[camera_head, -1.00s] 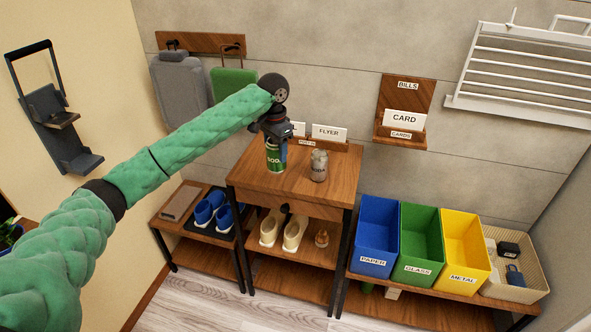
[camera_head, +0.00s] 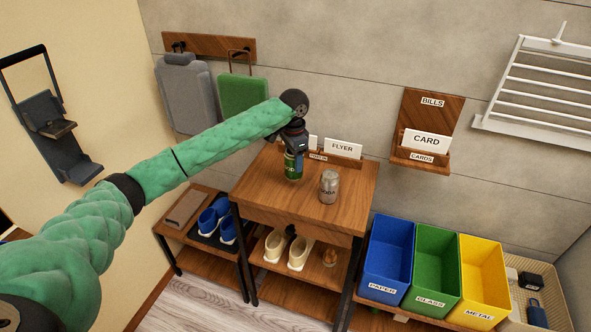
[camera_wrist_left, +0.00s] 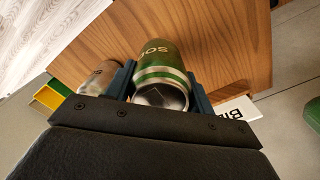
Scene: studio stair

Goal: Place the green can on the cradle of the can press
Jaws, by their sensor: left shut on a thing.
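The green can (camera_head: 292,168) is upright near the back left of the small wooden table. My left gripper (camera_head: 295,152) is shut on it from above. In the left wrist view the green can (camera_wrist_left: 163,62) sits between the two dark blue fingers (camera_wrist_left: 160,85). Whether its base touches the tabletop or hangs just above it, I cannot tell. The can press (camera_head: 55,130) appears to be the dark wall-mounted device at the far left, with a tall handle frame; its small cradle (camera_head: 58,128) looks empty. My right gripper is not in view.
A grey can (camera_head: 329,186) stands on the table (camera_head: 345,208), close to the green can. A flyer holder (camera_head: 342,149) is behind. A low shoe bench (camera_head: 190,238) is at left; blue, green and yellow bins (camera_head: 437,262) are at right.

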